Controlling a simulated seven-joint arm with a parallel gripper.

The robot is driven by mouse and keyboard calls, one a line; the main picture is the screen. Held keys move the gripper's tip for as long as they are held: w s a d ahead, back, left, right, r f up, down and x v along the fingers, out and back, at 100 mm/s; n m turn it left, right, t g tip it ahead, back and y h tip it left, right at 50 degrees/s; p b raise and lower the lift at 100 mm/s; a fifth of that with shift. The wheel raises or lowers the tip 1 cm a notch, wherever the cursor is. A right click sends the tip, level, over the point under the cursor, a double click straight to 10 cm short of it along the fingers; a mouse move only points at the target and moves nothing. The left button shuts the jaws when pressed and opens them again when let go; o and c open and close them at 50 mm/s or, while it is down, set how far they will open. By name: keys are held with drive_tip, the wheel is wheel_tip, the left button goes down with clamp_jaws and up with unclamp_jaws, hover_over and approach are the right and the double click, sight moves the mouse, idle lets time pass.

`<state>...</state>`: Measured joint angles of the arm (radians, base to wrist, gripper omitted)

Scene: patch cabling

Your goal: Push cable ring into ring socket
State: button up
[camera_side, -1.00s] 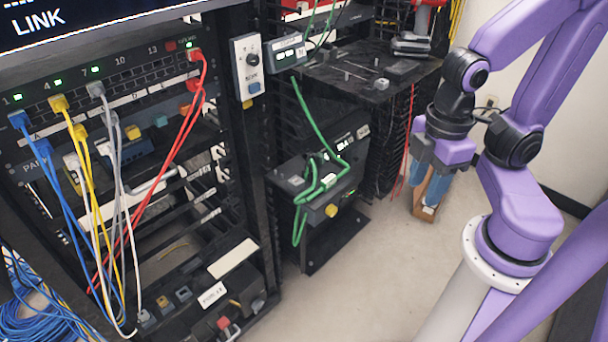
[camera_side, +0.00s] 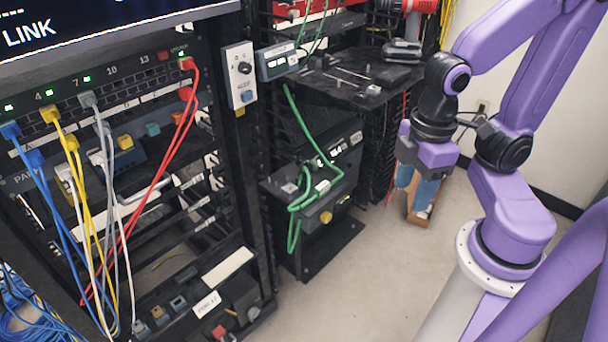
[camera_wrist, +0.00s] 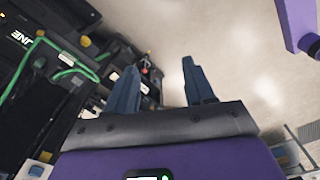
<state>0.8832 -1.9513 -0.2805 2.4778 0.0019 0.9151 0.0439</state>
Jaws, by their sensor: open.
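My gripper (camera_side: 416,188) hangs at the right of the rack in the side view, with its two blue fingers pointing down. In the wrist view the fingers (camera_wrist: 160,82) stand apart with nothing between them. A green cable (camera_side: 315,135) runs down to a black unit (camera_side: 335,165) and loops over its front; it also shows at the left of the wrist view (camera_wrist: 58,48). My gripper is well to the right of this cable and does not touch it. I cannot make out which part is the cable ring or the ring socket.
The left rack holds a switch panel (camera_side: 110,80) with blue, yellow, grey and red cables. A black shelf (camera_side: 345,85) stands behind, left of my gripper. A brown box (camera_side: 420,213) is behind the fingers. Pale floor (camera_side: 375,275) lies open in front.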

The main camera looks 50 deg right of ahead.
drive_tip(key=w+a+m, duration=0.3)
drive_tip(key=w+m, duration=0.5)
drive_tip(key=w, duration=0.2)
drive_tip(key=m, duration=2.2)
hover_over(304, 170)
wheel_tip(304, 170, down, 6)
drive_tip(key=f, duration=1.1)
drive_tip(key=shift+w+a+f, duration=0.1)
drive_tip(key=shift+w+a, duration=0.1)
drive_tip(key=shift+s+d+f, duration=0.1)
drive_tip(key=shift+d+f, duration=0.05)
drive_tip(key=shift+f, duration=1.2)
drive_tip(key=shift+s+d+f, duration=0.1)
drive_tip(key=shift+f, duration=1.2)
clamp_jaws()
